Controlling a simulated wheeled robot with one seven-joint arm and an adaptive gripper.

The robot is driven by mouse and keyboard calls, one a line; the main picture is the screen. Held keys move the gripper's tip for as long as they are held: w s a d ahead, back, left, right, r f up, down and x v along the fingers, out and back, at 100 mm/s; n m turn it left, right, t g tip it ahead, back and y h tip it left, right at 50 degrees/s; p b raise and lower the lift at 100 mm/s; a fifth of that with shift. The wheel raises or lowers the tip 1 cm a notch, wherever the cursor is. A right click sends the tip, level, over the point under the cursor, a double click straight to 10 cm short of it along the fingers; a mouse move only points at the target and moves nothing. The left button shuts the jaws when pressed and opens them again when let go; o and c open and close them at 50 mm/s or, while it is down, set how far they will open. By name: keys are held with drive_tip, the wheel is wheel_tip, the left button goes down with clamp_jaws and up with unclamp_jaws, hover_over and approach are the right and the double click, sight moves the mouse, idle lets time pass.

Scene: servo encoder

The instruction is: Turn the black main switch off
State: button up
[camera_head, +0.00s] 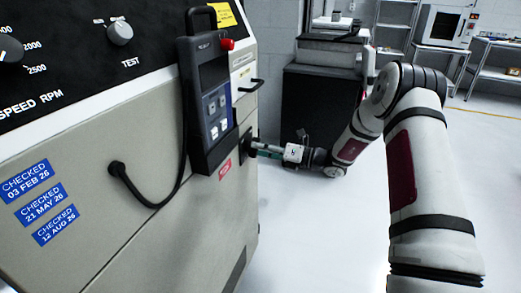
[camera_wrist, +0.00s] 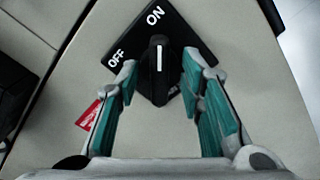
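The black main switch (camera_wrist: 160,84) shows in the wrist view, a knob on a black plate (camera_wrist: 183,32) marked ON and OFF. Its white line points up, toward the ON label; OFF is to its left. My gripper (camera_wrist: 159,65) is open, with one teal-padded finger on each side of the knob. Gaps show between the fingers and the knob; whether the tips touch the panel I cannot tell. In the head view my gripper (camera_head: 262,150) is at the machine's side panel, and the switch there is mostly hidden.
A control pendant (camera_head: 207,100) with a red button hangs on the machine's corner, close to my gripper. Its cable (camera_head: 150,203) loops across the front. A red tag (camera_wrist: 89,114) is left of the switch plate. A dark cabinet (camera_head: 308,105) stands behind; open floor lies right.

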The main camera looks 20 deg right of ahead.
drive_tip(key=shift+w+a, duration=0.1)
drive_tip(key=shift+a, duration=0.05)
clamp_jaws()
idle(0.4)
drive_tip(key=shift+s+a+n+b, duration=0.1)
drive_tip(key=shift+n+b, duration=0.8)
drive_tip(key=shift+n, duration=3.6)
drive_tip(key=shift+s+a+n+b, duration=0.1)
drive_tip(key=shift+n+b, duration=0.8)
drive_tip(key=shift+n, duration=3.6)
